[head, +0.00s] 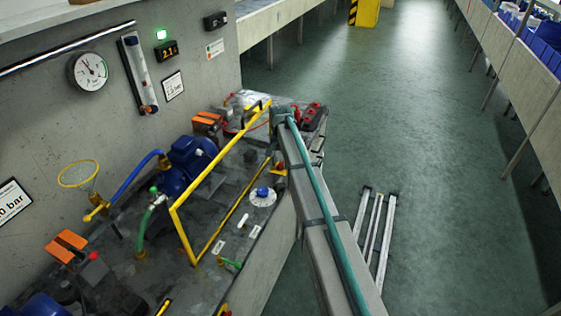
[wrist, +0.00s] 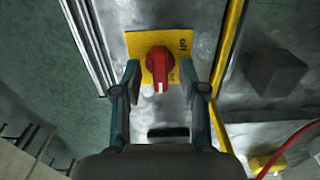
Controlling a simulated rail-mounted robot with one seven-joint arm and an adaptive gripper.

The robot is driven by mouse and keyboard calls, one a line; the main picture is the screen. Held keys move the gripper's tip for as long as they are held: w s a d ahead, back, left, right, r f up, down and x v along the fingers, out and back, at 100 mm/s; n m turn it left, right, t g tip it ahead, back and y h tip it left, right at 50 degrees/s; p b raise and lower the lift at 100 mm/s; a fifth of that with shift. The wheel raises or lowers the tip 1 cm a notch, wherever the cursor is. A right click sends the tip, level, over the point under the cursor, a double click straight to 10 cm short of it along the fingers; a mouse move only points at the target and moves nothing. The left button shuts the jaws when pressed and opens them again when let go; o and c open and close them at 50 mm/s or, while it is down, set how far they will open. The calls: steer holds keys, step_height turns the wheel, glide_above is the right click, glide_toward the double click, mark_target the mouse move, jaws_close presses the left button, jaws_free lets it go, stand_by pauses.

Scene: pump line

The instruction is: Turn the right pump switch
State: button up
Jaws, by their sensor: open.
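A red rotary switch knob (wrist: 158,66) sits on a yellow plate (wrist: 183,41) with dark lettering that reads "off" in the wrist view. A white mark shows on the knob's lower part. My gripper (wrist: 165,78) is open, with one finger on each side of the knob and a gap visible on both sides. The picture does not show how far the fingertips are above the plate. In the head view my arm reaches over the bench's far end and hides this switch and my fingertips.
A yellow rail (head: 185,227) runs along the bench beside my arm. A blue pump (head: 190,165), hoses and a red item (head: 312,117) stand on the bench. A red cable (wrist: 287,147) shows at the wrist view's lower right. Grey rails (head: 377,230) lie on the open floor.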

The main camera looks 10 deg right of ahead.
jaws_close()
steer(key=shift+n, duration=0.4)
steer(key=n, duration=0.4)
steer(key=shift+b, duration=0.3)
steer(key=n, duration=0.9)
steer(key=shift+b, duration=0.3)
steer(key=n, duration=0.4)
